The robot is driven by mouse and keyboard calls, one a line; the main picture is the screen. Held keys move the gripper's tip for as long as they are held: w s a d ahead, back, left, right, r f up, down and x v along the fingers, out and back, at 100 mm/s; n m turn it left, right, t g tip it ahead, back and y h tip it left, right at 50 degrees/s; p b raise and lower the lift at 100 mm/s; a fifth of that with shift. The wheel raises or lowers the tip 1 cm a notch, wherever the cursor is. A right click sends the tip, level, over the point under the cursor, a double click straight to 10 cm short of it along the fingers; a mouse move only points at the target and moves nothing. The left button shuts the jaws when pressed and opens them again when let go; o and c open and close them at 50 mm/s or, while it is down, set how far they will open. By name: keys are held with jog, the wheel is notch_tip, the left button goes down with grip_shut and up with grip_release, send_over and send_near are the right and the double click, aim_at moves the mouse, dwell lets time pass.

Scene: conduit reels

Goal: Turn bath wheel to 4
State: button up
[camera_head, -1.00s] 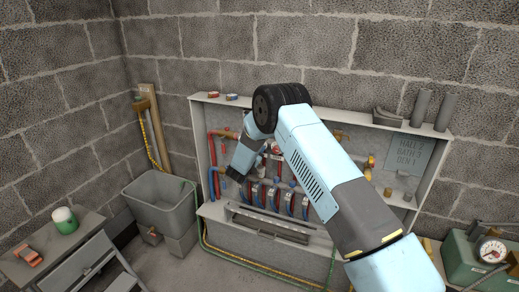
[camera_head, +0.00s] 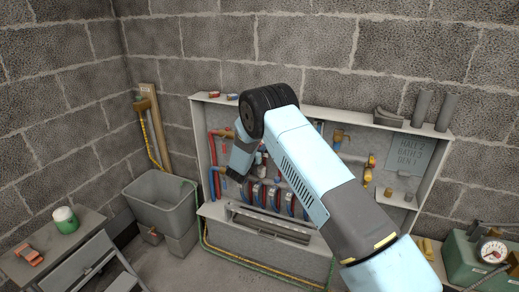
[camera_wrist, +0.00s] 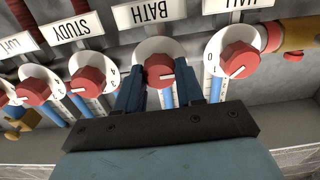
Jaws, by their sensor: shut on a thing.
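The bath wheel (camera_wrist: 159,70) is a red knob on a white dial under the upside-down BATH label (camera_wrist: 149,12) in the wrist view. A white pointer line on the knob points to the right in that view; the dial's numbers around it cannot be read. My gripper (camera_wrist: 163,86) has its two dark blue fingers on either side of the knob, shut on it. In the head view my own arm covers the bath wheel and the fingertips.
The HALL wheel (camera_wrist: 239,58) and STUDY wheel (camera_wrist: 88,79) sit close on either side, with further wheels at left. The manifold cabinet (camera_head: 445,165) stands against the block wall. A grey tank (camera_head: 160,208) is left of it, and a green gauge box (camera_head: 470,258) is right.

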jog(key=shift+s+f, duration=0.15)
jog(key=shift+f, duration=0.15)
jog(key=o, duration=0.8)
jog(key=shift+o, duration=1.2)
jog(key=shift+r, duration=0.2)
jog(key=v, duration=1.3)
jog(key=shift+s, duration=0.25)
jog(key=shift+a, duration=0.1)
